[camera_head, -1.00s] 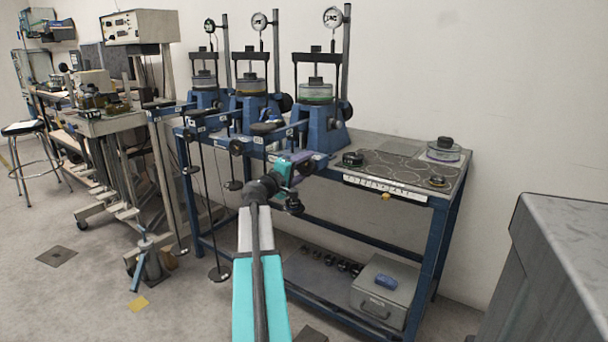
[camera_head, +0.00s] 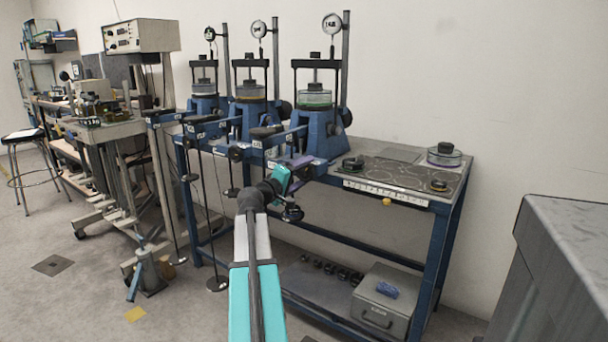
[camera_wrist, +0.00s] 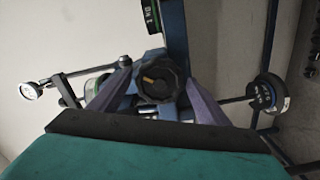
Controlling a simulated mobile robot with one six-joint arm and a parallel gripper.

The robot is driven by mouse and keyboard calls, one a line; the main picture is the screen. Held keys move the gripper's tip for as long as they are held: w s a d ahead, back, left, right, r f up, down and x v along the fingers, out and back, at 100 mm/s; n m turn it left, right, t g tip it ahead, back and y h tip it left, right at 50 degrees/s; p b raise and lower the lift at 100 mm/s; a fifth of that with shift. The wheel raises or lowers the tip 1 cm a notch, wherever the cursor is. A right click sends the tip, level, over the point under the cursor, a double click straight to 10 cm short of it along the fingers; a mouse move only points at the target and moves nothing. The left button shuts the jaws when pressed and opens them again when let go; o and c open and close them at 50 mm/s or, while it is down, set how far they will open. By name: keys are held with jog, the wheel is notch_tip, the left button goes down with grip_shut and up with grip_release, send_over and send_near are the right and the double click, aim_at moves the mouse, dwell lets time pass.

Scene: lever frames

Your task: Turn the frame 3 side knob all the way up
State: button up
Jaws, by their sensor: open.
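A black faceted knob (camera_wrist: 158,82) with an orange mark is in the middle of the wrist view. My gripper (camera_wrist: 157,74) is open, one purple-grey finger on each side of it. A gap shows at the sides; contact is unclear. In the head view my gripper (camera_head: 299,163) is at the front of the nearest, rightmost blue lever frame (camera_head: 319,132), by its beam end. It hides the knob there. Another dark round knob (camera_head: 345,116) is on that frame's right side. The frame numbers are not readable.
Two similar frames, the middle one (camera_head: 250,118) and the left one (camera_head: 204,105), stand to the left. A dark hanging weight (camera_head: 292,213) is just below my gripper. The bench (camera_head: 447,205) carries small parts at right. A grey cabinet (camera_head: 560,260) stands at far right.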

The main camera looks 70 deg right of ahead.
jog(key=shift+v, duration=2.4)
jog(key=shift+n, duration=0.4)
jog(key=shift+s+a+n, duration=0.25)
jog(key=shift+s+n, duration=0.15)
jog(key=shift+n, duration=0.7)
jog(key=shift+w+a+n+p, duration=0.3)
jog(key=shift+a+n+p, duration=0.25)
jog(key=shift+n+p, duration=0.75)
jog(key=shift+w+a+n+p, duration=0.3)
jog(key=shift+a+n+p, duration=0.4)
jog(key=shift+p, duration=1.05)
jog(key=shift+w+a+n+p, duration=0.3)
jog(key=shift+a+n+p, duration=0.1)
jog(key=shift+n+p, duration=1)
